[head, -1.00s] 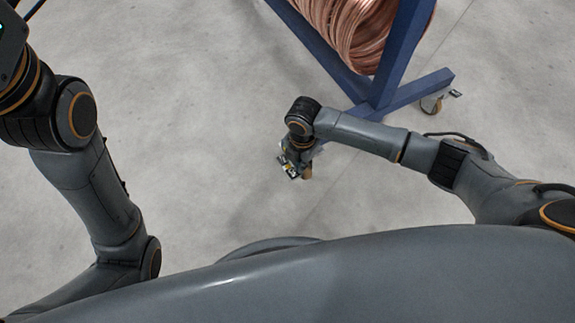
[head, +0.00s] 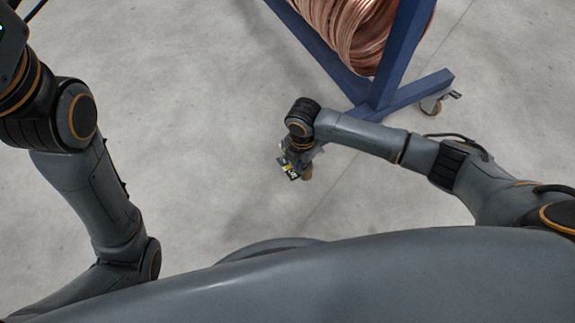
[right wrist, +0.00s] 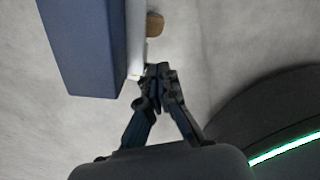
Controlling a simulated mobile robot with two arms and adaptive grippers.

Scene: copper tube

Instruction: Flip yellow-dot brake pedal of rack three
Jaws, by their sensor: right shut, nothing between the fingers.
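The blue rack (head: 372,112) carries a coil of copper tube in the head view. At its near foot is a small pedal (head: 290,173) with yellow and light patches, beside a brown caster wheel (head: 307,173). My right gripper (head: 287,162) is at this caster, partly hidden by my wrist. In the right wrist view my right gripper (right wrist: 158,72) is shut and empty. Its fingertips are close to a pale metal edge (right wrist: 138,70) by the blue beam; contact cannot be told. The pedal's tilt is unclear. My left gripper is not in view.
The copper coil (head: 345,30) hangs inside the rack. Another caster (head: 432,105) with a pedal (head: 455,94) is at the rack's right foot. In the right wrist view, the blue beam (right wrist: 85,45) stands left of the fingers. The grey floor (head: 210,120) left of the rack is clear.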

